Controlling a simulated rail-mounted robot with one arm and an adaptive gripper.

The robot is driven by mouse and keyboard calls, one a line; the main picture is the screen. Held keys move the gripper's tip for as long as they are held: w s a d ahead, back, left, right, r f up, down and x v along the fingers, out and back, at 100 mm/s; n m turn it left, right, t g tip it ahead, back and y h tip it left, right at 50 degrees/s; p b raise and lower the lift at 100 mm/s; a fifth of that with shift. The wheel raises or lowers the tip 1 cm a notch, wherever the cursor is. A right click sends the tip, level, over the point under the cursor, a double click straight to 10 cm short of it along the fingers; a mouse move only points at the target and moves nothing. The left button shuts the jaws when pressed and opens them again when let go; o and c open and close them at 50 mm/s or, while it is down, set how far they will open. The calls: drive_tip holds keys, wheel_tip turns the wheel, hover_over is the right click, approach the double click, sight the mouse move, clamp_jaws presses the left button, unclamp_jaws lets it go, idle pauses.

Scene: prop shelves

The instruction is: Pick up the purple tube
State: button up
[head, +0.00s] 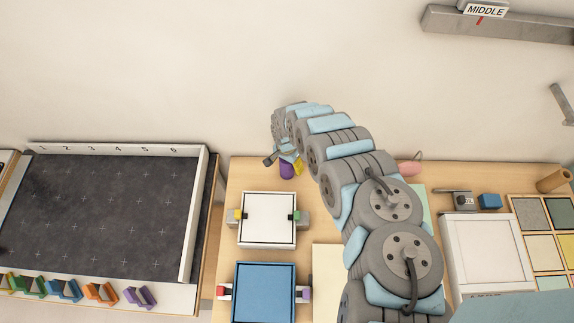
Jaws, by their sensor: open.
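A small purple object (286,171), which looks like the purple tube, stands near the back edge of the wooden table (238,180). Its upper part is hidden by my gripper (284,156). My gripper is open and reaches down from the arm at the tube's top end. I cannot tell whether the fingers are around the tube or only above it.
A white square tray (267,196) and a blue square panel (264,290) lie in front. A dark board (100,210) with coloured clips is at the left. A pink object (410,168), blue block (489,201) and tan cylinder (554,181) are at the right.

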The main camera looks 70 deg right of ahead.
drive_tip(key=c, duration=1.3)
drive_tip(key=shift+r, duration=0.15)
